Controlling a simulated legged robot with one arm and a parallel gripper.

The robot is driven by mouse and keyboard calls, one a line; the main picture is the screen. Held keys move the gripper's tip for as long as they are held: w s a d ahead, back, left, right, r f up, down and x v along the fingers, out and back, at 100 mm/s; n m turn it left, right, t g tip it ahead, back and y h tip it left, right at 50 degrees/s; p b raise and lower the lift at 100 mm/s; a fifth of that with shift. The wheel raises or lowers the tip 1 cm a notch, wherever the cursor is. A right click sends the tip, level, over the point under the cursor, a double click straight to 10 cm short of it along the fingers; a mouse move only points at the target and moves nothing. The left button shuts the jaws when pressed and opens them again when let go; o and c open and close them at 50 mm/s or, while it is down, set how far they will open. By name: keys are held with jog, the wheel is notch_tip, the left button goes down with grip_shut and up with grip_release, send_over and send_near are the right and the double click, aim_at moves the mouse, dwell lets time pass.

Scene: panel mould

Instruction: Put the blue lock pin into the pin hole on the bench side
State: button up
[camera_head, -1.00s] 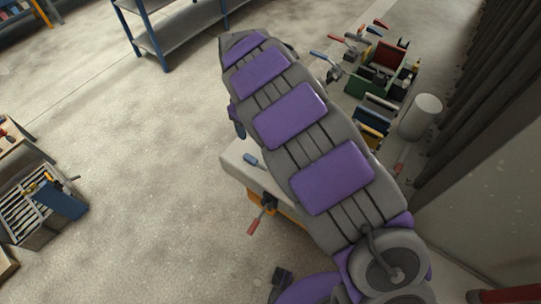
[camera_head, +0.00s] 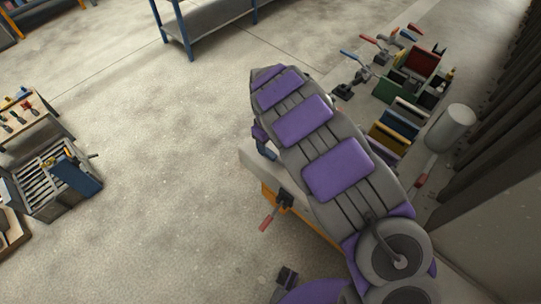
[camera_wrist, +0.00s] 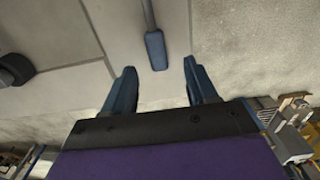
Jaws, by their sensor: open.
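The blue lock pin shows in the wrist view as a blue handle (camera_wrist: 156,52) with a thin grey shaft running up the picture, against the pale bench (camera_wrist: 75,35). My gripper (camera_wrist: 160,68) is open, one blue finger on each side of the handle's end, with a visible gap to both. In the head view my gripper (camera_head: 266,148) is at the left edge of the pale bench top (camera_head: 250,166), below my arm. The pin cannot be made out there. I cannot make out the pin hole in either view.
A clamp with a red handle (camera_head: 275,210) sticks out at the bench's orange side. My arm covers much of the bench. Coloured bins (camera_head: 400,125) and a grey cylinder (camera_head: 453,128) stand to the right. A tool box (camera_head: 60,178) is far left; open floor lies between.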

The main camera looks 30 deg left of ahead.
aim_at(271, 153)
jog(key=f+b, duration=0.1)
jog(key=f, duration=0.1)
jog(key=d+f, duration=0.1)
jog(key=f, duration=0.2)
jog(key=shift+w+b, duration=0.15)
jog(key=shift+b, duration=0.2)
jog(key=shift+c, duration=0.2)
jog(key=shift+a, duration=0.15)
jog(key=c, duration=0.3)
grip_shut()
